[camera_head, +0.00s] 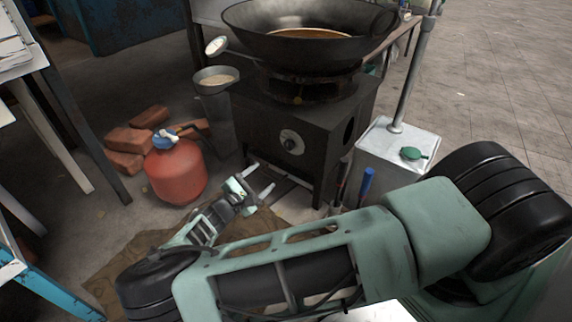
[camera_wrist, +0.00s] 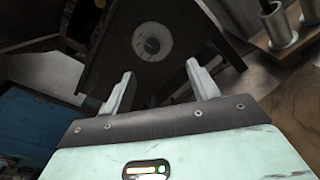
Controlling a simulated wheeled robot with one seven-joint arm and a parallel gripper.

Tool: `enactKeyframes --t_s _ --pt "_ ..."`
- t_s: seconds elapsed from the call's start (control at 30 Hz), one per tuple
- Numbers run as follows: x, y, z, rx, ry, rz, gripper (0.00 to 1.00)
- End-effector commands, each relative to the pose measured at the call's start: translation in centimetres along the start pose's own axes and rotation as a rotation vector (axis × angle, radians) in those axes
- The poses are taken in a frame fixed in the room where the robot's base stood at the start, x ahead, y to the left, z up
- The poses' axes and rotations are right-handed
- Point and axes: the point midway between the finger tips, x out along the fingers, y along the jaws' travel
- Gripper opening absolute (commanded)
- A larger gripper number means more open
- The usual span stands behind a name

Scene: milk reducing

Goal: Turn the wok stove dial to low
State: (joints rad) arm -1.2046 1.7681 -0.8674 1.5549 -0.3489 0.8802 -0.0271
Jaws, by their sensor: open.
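The wok stove (camera_head: 306,118) is a dark box on legs with a large black wok (camera_head: 308,38) on top. Its dial (camera_head: 291,142) is a pale round disc with a dark knob on the front face. The dial also shows in the wrist view (camera_wrist: 152,42), ahead of the fingers and near the top. My gripper (camera_head: 258,180) is open and empty, below and to the left of the dial and apart from it. In the wrist view my gripper's two fingers (camera_wrist: 156,88) point toward the stove front, with the dial beyond the gap between them.
A red gas cylinder (camera_head: 176,170) with a blue top stands left of the stove, beside several bricks (camera_head: 128,142). A metal box (camera_head: 396,150) with a pole stands right of the stove, with a blue cylinder (camera_head: 367,185) in front. A white table (camera_head: 30,75) is at the left.

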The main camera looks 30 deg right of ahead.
Motion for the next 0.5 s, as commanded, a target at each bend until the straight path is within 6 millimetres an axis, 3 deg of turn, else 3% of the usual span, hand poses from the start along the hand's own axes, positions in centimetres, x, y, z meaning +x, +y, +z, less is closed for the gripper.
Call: enactKeyframes --t_s 0.03,0.27,0.5 --pt "0.0 -0.3 -1.4 -0.008 -0.007 0.047 0.6" --pt "0.6 0.4 -2.1 -0.019 -0.016 0.107 0.6" --pt "4.7 0.5 -2.1 -0.019 -0.02 0.103 0.6"
